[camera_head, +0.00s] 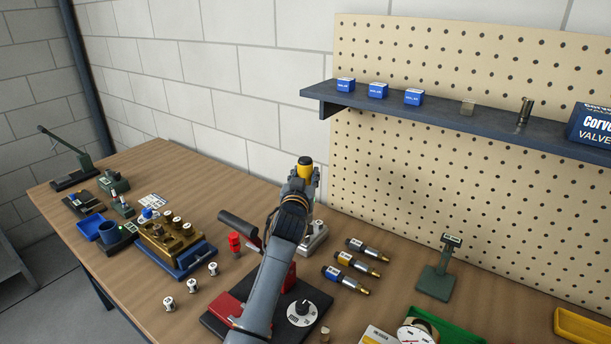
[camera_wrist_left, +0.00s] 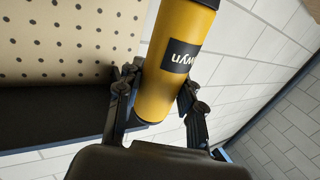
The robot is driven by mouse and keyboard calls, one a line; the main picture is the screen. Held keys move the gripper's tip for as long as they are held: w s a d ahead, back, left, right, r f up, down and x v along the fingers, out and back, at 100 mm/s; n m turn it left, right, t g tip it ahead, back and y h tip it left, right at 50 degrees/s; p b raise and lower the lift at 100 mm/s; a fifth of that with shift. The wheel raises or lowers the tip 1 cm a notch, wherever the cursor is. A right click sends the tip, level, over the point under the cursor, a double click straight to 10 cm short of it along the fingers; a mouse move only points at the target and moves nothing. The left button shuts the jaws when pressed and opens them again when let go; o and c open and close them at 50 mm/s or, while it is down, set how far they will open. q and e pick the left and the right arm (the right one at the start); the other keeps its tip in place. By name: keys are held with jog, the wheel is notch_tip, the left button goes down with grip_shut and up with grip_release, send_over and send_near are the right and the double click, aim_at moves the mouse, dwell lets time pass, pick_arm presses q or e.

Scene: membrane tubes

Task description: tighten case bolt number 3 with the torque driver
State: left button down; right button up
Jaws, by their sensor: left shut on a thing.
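My left gripper (camera_head: 303,181) is shut on a yellow cylindrical tool with a black end (camera_head: 305,166), which looks like the torque driver. A brass-coloured case block (camera_head: 172,240) with several bolt-like caps on top sits in a blue tray (camera_head: 187,272) at the left. The bolt numbers are too small to read. My right gripper is not in view.
A red-and-black fixture with a dial (camera_head: 301,311) lies under my arm. A green stand (camera_head: 440,270) and a dark shelf (camera_head: 430,108) are further right.

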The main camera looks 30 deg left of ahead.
pick_arm(q)
jog(key=shift+w+r, duration=0.1)
jog(key=shift+f+b, duration=0.3)
jog(key=shift+f, duration=0.6)
notch_tip(320, 180, down, 3)
jog(key=b, duration=0.2)
jog(key=shift+b, duration=0.4)
jog(key=shift+f, duration=0.45)
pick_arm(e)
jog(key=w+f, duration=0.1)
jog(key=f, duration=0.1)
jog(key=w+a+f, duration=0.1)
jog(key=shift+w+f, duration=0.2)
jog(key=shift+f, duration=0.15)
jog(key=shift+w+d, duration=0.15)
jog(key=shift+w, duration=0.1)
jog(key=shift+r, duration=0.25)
pick_arm(q)
jog(key=shift+f, duration=0.1)
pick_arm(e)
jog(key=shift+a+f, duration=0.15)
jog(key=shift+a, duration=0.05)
